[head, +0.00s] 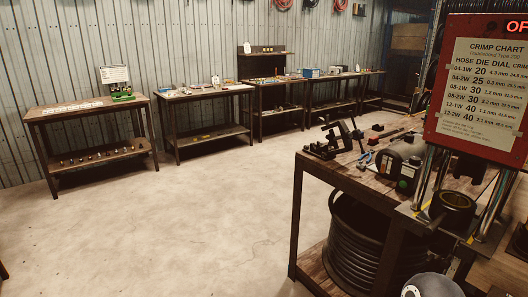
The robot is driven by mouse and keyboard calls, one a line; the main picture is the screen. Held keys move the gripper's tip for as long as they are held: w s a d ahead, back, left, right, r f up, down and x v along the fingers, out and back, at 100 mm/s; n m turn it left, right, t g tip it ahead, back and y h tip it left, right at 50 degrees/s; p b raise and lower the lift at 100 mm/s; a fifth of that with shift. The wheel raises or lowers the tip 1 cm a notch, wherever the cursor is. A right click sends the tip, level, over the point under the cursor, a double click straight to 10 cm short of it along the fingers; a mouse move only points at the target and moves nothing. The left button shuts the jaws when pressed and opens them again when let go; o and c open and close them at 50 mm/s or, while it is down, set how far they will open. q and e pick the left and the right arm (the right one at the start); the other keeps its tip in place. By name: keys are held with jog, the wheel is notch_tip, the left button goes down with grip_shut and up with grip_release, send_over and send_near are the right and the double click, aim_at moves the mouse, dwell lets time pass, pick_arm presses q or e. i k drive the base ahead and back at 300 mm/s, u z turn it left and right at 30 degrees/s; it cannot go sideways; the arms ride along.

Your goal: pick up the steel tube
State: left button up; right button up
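I cannot make out a loose steel tube for certain in the head view. The small parts on the far benches are too small to tell apart. Bright upright steel posts show on the crimper (452,204) at the right, but they are part of that machine. Neither of my grippers is in view. Only a rounded grey part, likely of my own arm, shows at the bottom edge on the right.
A near workbench (335,175) at the right bears a black clamp-like device (335,138) and tools, with coiled black hose (365,245) below. A crimp chart (487,88) stands above the crimper. Several benches, including the left one (95,110), line the wall. The floor (190,220) between is clear.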

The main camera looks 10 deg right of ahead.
aim_at(402, 136)
jog(key=z, duration=0.05)
jog(key=i, duration=7.55)
jog(key=u, duration=0.55)
jog(key=i, duration=0.2)
jog(key=z, duration=2.9)
jog(key=i, duration=0.2)
jog(key=z, duration=1.5)
